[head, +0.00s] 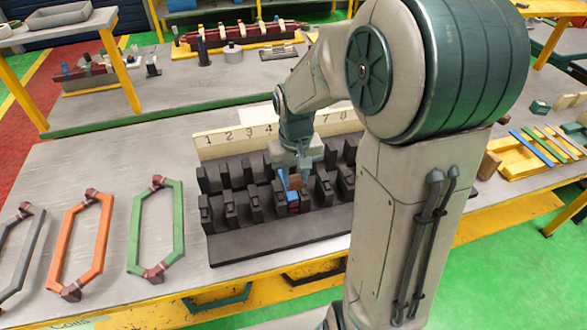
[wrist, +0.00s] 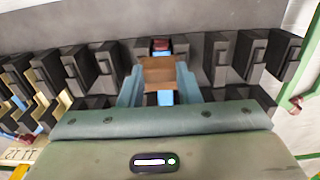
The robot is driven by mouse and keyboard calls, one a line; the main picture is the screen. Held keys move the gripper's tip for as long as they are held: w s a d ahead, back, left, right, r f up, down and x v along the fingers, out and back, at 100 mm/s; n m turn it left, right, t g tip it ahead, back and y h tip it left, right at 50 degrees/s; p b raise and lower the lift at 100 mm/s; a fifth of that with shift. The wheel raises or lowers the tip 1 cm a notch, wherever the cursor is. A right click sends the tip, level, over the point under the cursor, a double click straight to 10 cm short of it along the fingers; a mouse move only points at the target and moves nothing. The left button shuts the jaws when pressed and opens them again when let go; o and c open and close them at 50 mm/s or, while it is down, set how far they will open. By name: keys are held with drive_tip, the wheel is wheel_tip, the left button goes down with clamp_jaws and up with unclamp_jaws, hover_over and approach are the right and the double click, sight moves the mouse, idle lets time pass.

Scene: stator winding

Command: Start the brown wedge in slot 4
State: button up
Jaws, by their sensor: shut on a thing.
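My gripper (head: 292,178) is shut on the brown wedge (head: 296,182), low over the dark stator block (head: 270,240). In the wrist view the brown wedge (wrist: 160,72) sits between the two blue-grey fingers of my gripper (wrist: 160,78). A blue strip (wrist: 165,98) shows just below the wedge, and a dark red end (wrist: 161,44) shows beyond it, in line with the same slot. In the head view blue and red parts (head: 293,200) show in that slot. My gripper hides part of the slot, and I cannot tell whether the wedge touches its mouth.
A pale board (head: 225,140) with slot numbers stands behind the block; some numbers are hidden by my arm. Green (head: 157,230), orange (head: 80,245) and grey (head: 20,250) coils lie to the left. Yellow trays (head: 515,155) with strips are at right.

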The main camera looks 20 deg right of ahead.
wheel_tip(320, 180, down, 6)
drive_tip(key=b, duration=0.4)
drive_tip(key=shift+f+b, duration=0.2)
drive_tip(key=shift+b, duration=0.2)
drive_tip(key=shift+f, duration=0.15)
idle(0.8)
drive_tip(key=shift+w, duration=0.75)
idle(0.4)
drive_tip(key=o, duration=1)
drive_tip(key=shift+o, duration=0.2)
